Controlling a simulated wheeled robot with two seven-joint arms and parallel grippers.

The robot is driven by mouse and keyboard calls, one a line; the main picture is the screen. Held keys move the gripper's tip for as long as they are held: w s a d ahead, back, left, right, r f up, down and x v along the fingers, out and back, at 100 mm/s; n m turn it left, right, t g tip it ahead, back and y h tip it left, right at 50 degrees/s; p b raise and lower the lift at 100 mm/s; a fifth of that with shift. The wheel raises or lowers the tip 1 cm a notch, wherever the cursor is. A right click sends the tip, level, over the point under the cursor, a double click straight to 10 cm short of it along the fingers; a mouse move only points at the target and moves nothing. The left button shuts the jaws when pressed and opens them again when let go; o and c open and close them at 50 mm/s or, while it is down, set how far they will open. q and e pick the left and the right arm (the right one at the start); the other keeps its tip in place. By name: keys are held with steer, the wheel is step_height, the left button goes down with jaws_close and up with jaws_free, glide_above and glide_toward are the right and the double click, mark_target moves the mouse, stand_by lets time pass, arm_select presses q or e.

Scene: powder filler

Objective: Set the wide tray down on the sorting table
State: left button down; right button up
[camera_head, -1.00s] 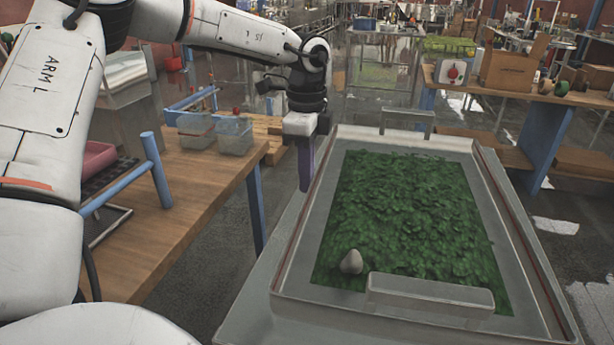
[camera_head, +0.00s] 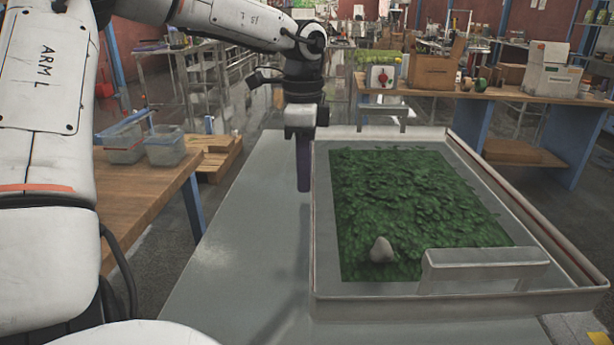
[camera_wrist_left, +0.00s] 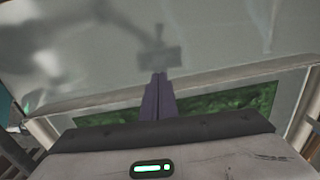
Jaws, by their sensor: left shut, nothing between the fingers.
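The wide tray (camera_head: 319,235) is a shallow pale metal tray with green leaves (camera_head: 415,195) and a grey stone-like lump (camera_head: 381,250) in it. A near handle (camera_head: 485,268) and a far handle (camera_head: 383,112) show at its ends. It lies level at or over the right part of a grey table top (camera_head: 235,235); I cannot tell whether its base touches. My left gripper (camera_head: 303,188) is shut and empty, its purple fingers pointing down just outside the tray's left wall. In the left wrist view the fingers (camera_wrist_left: 158,98) are together, with leaves behind. My right gripper is not in view.
A wooden bench (camera_head: 150,190) with clear plastic bins (camera_head: 165,147) stands at the left. Another wooden bench (camera_head: 510,98) with a cardboard box (camera_head: 436,72) stands at the back right. The grey top left of the tray is clear.

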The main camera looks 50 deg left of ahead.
arm_select(q)
steer(key=shift+a, duration=0.1)
steer(key=s+a, duration=0.1)
steer(key=s, duration=0.1)
steer(key=s+a, duration=0.1)
steer(key=shift+a+r, duration=0.25)
steer(key=shift+a, duration=0.1)
step_height(320, 180, up, 10)
steer(key=shift+f, duration=0.2)
steer(key=shift+d, duration=0.1)
